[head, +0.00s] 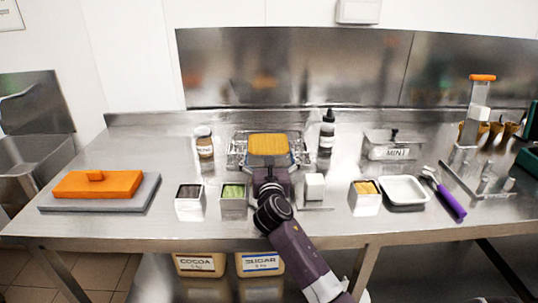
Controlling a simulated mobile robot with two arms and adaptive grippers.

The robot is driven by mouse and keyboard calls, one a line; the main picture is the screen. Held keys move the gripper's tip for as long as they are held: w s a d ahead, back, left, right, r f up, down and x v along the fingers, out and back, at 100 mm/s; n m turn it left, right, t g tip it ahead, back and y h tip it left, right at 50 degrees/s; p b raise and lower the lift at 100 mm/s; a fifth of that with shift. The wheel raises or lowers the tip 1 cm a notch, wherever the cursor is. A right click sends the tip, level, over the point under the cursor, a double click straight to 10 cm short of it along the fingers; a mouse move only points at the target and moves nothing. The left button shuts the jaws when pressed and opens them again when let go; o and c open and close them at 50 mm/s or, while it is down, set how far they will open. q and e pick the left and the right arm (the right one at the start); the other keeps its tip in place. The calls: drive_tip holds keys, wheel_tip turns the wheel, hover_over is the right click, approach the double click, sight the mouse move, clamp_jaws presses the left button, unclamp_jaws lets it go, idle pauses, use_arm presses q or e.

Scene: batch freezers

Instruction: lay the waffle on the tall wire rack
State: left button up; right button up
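The waffle (268,144) is a golden, ridged square slab near the back middle of the steel table. It shows over the middle of a wire rack (236,151), whose wires stand out on both sides of it. I cannot tell whether the waffle touches the rack. My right gripper (270,172) reaches in from the front, right at the waffle's near edge. Its fingertips are hidden by its own body and the waffle, so its grip does not show. My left gripper is not in view.
A brown jar (204,142) and a dark bottle (327,132) flank the rack. Small tins (233,201) and a white block (314,187) stand close to my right arm. A white tray (403,191) and purple-handled scoop (449,201) lie right.

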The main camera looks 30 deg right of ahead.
drive_tip(key=shift+o, duration=0.4)
drive_tip(key=shift+s+a+r, duration=0.1)
drive_tip(key=shift+r, duration=0.05)
drive_tip(key=v, duration=1.1)
drive_tip(key=shift+s+a, duration=0.25)
drive_tip(key=shift+s, duration=0.1)
